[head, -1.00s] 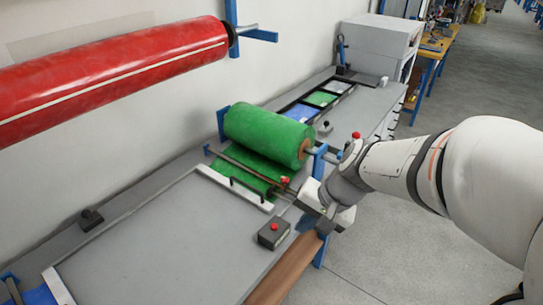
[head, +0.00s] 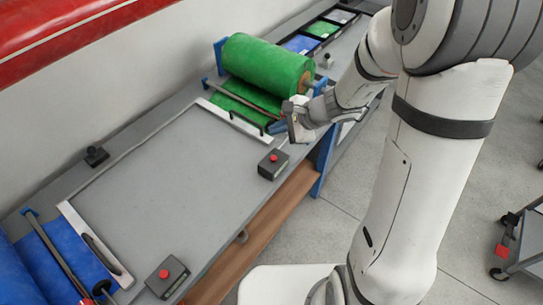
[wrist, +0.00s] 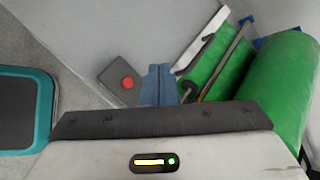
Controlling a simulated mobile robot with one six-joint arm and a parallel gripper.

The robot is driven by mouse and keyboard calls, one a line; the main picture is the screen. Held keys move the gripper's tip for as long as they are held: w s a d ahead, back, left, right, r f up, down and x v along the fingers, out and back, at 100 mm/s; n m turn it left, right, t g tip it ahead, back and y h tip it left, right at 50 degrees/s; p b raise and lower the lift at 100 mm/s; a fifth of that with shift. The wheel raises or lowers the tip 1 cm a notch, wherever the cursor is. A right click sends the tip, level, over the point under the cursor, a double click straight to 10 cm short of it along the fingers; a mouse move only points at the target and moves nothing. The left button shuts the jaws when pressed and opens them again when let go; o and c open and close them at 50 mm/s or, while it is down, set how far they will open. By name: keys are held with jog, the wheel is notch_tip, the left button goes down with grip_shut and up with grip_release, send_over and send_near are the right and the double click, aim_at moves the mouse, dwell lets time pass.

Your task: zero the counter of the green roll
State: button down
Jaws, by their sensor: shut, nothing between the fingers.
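The green roll (head: 265,65) lies in blue brackets across the bench, with green sheet (head: 240,98) running below it. In the wrist view the roll (wrist: 275,90) is on the right. A small dark box with a red button (head: 273,163) stands on the bench's front edge near the roll; it also shows in the wrist view (wrist: 113,87), just left of the fingers. I cannot read any counter display. My gripper (head: 288,118) is above the bench between roll and box, apart from the box. Its blue-grey fingers (wrist: 158,84) are shut and empty.
Another red-button box (head: 167,277) stands by the blue roll (head: 30,275) at lower left. A grey panel (head: 165,160) fills the bench between. A large red roll (head: 70,25) hangs at upper left. A cart (head: 520,235) stands at right.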

aim_at(273, 159)
notch_tip(273, 159, down, 8)
jog(key=b, duration=0.6)
jog(key=shift+f+b, duration=0.4)
jog(key=shift+b, duration=0.05)
dwell(1.5)
jog(key=shift+f+b, duration=0.4)
jog(key=shift+b, duration=0.25)
jog(key=shift+f+b, duration=0.45)
jog(key=shift+b, duration=0.1)
dwell(0.5)
jog(key=shift+r, duration=0.1)
jog(key=shift+r+p, duration=0.6)
jog(key=shift+r, duration=0.2)
